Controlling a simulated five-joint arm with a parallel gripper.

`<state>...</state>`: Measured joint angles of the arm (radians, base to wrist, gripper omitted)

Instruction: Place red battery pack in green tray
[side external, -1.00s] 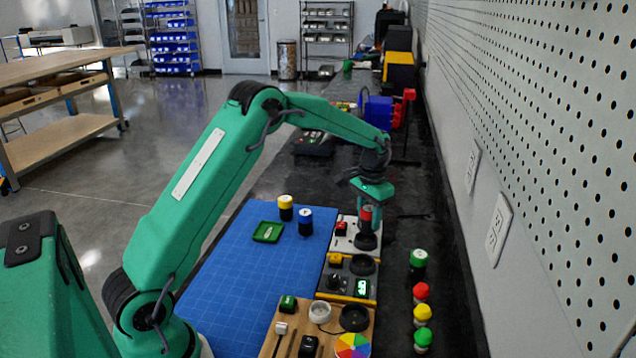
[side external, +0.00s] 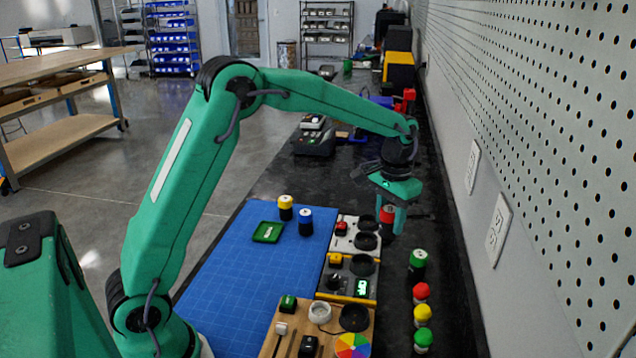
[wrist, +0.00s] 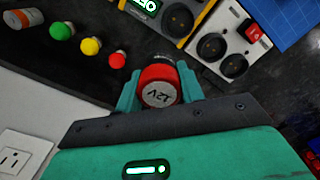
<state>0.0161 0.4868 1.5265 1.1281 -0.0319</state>
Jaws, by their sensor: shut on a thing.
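My gripper (side external: 389,212) is shut on the red battery pack (side external: 387,216), a short cylinder with a red top and dark lower body. In the wrist view, the red battery pack (wrist: 158,86) sits between the two green fingers, its pale "12V" end face toward the camera. My gripper holds it beyond the right edge of the white module, over the dark bench. The green tray (side external: 268,232) is shallow and square and lies on the blue mat to the left.
The white module (side external: 340,243) has two black round sockets. A green-topped cylinder (side external: 417,263) and several coloured knobs (side external: 422,314) line the right. A pegboard wall (side external: 560,150) bounds the right.

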